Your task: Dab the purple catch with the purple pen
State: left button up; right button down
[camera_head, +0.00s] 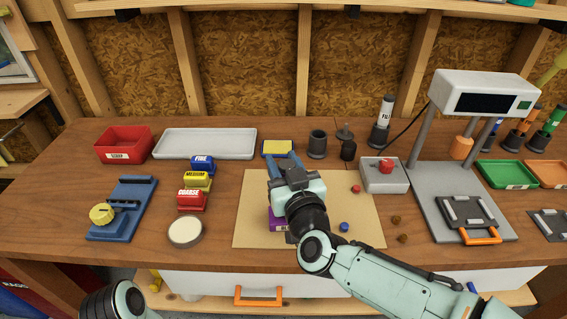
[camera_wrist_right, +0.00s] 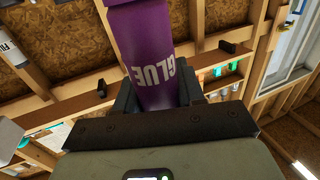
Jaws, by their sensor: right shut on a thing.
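My right gripper (camera_head: 280,170) is over the tan mat at the middle of the bench, seen from behind. In the right wrist view it is shut on the purple pen (camera_wrist_right: 150,50), which has white GLUE lettering. The pen's upper end in that picture runs out of frame. In the head view a purple surface with a small white mark (camera_head: 277,222) shows beside and below my right wrist. I cannot tell whether it is the pen or the purple catch, and the catch is not clearly visible elsewhere. Only part of my left arm shows at the lower left; its gripper is out of view.
A blue fixture with a yellow top (camera_head: 277,147) is beyond the gripper. Left are sanding blocks (camera_head: 191,201), a red bin (camera_head: 110,152) and a grey tray (camera_head: 180,143). A grey stand (camera_head: 425,185) is at right.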

jog(key=shift+r+p, duration=0.25)
jog(key=shift+p, duration=0.2)
jog(key=shift+r, duration=0.15)
